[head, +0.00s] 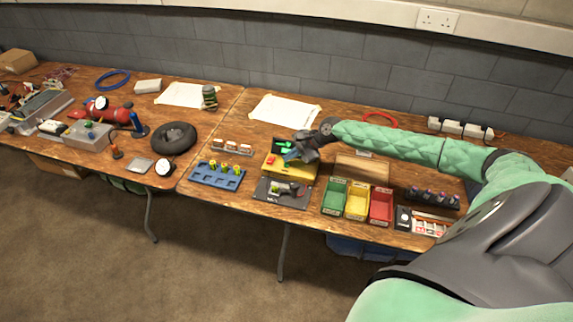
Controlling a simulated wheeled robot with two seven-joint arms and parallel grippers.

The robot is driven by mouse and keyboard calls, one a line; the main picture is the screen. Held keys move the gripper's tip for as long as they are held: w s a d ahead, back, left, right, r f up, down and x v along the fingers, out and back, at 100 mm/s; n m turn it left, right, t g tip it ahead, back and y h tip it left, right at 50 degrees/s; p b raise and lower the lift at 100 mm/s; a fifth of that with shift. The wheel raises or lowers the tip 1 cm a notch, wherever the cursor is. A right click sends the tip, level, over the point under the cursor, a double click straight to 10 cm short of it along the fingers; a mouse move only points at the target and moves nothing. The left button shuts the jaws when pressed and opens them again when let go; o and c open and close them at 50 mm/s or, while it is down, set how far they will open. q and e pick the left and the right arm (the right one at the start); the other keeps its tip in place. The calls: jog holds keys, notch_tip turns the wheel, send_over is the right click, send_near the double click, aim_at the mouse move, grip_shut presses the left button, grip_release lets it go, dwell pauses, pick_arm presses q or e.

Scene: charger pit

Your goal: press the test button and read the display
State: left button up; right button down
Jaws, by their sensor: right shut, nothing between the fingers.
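A yellow test box (272,170) stands on the right-hand wooden table, with a green lit display (285,146) at its back and a red spot (271,160) on its front left. The digits on the display are too small to read. My right gripper (292,161) is shut and empty, fingers pointing down over the middle of the yellow box. It covers part of the box's top, and I cannot tell whether it touches a button. My left gripper is not in view.
A dark tray with a tool (268,195) lies in front of the box, and a blue rack with yellow-topped parts (205,183) to its left. Green (335,196), yellow (357,201) and red (381,206) bins stand to its right. White sheets (284,110) lie behind.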

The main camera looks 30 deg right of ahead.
jog(key=shift+f, duration=0.15)
jog(key=shift+f, duration=0.25)
jog(key=shift+f+p, duration=0.25)
jog(key=shift+p, duration=0.05)
dwell(0.7)
jog(key=shift+f, duration=0.15)
dwell(0.5)
jog(key=shift+r+p, duration=0.85)
jog(key=shift+p, duration=0.1)
